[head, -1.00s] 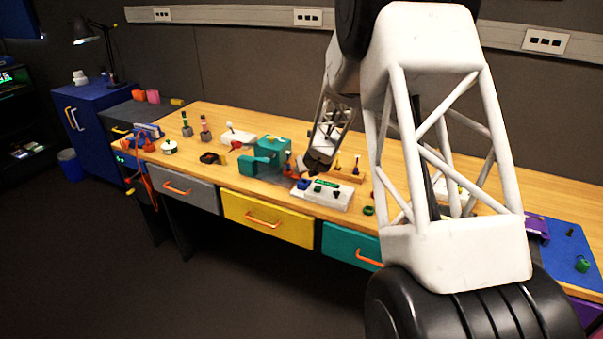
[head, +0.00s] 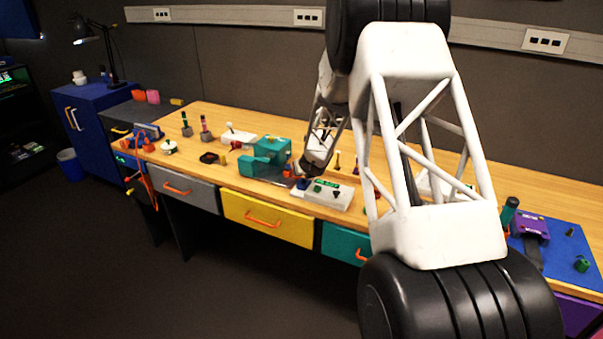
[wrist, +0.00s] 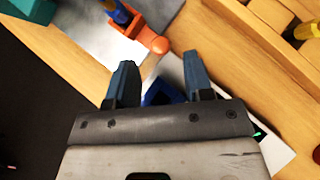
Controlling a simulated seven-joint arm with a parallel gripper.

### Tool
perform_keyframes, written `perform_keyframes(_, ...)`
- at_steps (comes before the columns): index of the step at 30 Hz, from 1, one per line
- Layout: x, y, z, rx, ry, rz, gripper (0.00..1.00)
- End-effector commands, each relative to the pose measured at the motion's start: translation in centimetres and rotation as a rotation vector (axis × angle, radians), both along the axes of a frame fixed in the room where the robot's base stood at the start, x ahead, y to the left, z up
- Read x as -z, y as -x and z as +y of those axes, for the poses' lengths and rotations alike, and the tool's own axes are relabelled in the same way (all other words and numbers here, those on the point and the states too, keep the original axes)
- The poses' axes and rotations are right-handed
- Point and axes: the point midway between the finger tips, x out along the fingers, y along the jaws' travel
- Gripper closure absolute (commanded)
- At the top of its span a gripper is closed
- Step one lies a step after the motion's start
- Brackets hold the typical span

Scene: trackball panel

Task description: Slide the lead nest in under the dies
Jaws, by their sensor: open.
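The teal press (head: 270,152) stands on the bench, and a corner of teal shows at the top left of the wrist view (wrist: 25,10). The dies are not clearly visible.
A dark blue part (wrist: 158,93) shows low between my fingers. A light grey control panel (head: 328,196) sits at the bench's front edge by the gripper. A wooden block (wrist: 245,45) is to the right. Drawers (head: 265,220) lie below the edge.

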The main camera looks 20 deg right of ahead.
Motion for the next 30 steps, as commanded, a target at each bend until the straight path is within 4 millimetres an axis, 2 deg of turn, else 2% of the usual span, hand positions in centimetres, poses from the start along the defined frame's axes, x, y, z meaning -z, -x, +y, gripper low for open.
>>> perform_keyframes(9, 1.9, -1.8, 0.0, 0.000, 0.000, 0.001, 0.53)
perform_keyframes(22, 2.2, -2.1, 0.0, -0.001, 0.001, 0.000, 0.53)
perform_keyframes(30, 2.2, -2.1, 0.0, -0.001, 0.001, 0.000, 0.94)
